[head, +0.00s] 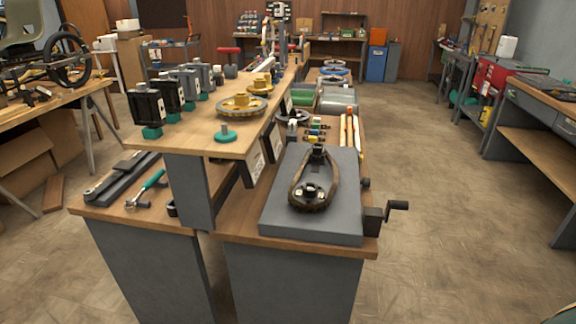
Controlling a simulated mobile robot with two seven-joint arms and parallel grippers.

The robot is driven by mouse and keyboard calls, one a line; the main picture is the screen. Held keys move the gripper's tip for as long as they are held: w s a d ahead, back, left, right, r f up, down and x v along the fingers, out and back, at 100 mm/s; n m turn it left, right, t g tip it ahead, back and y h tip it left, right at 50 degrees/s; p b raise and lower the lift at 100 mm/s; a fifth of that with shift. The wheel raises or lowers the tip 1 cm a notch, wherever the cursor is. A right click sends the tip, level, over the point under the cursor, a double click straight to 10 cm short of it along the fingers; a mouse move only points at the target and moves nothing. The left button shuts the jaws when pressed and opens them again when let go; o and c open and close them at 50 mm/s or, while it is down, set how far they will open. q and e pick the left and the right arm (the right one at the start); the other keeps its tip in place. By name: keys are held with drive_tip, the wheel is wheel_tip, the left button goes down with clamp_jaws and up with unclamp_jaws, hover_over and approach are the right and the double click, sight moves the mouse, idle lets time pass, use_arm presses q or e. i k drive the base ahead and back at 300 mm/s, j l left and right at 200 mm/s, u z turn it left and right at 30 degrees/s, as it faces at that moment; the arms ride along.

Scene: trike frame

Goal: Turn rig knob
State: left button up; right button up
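A rig with a grey slab base (280,225) sits at the near right end of the workbench. A brown loop, like a belt or chain (296,180), lies on it around dark fittings. A small black knob (365,183) sticks out from the slab's right side. A black box with a crank handle (397,206) is fixed at the bench edge just in front of it. I cannot tell which of these is the rig knob. Neither of my grippers shows in the head view.
The workbench (250,241) has a raised shelf (180,145) with motors and yellow gears (242,104). A teal-handled tool (152,181) lies on its lower left part. Open floor (450,230) lies to the right, up to another bench (545,144). A table (92,92) stands at left.

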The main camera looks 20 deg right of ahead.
sight(365, 182)
drive_tip(key=k+l+z, duration=0.1)
drive_tip(key=l, duration=0.35)
drive_tip(key=k+l+z, duration=0.15)
drive_tip(key=l, duration=0.25)
drive_tip(key=l+z, duration=0.1)
drive_tip(key=l, duration=0.35)
drive_tip(key=k+l+z, duration=0.1)
drive_tip(key=l, duration=0.35)
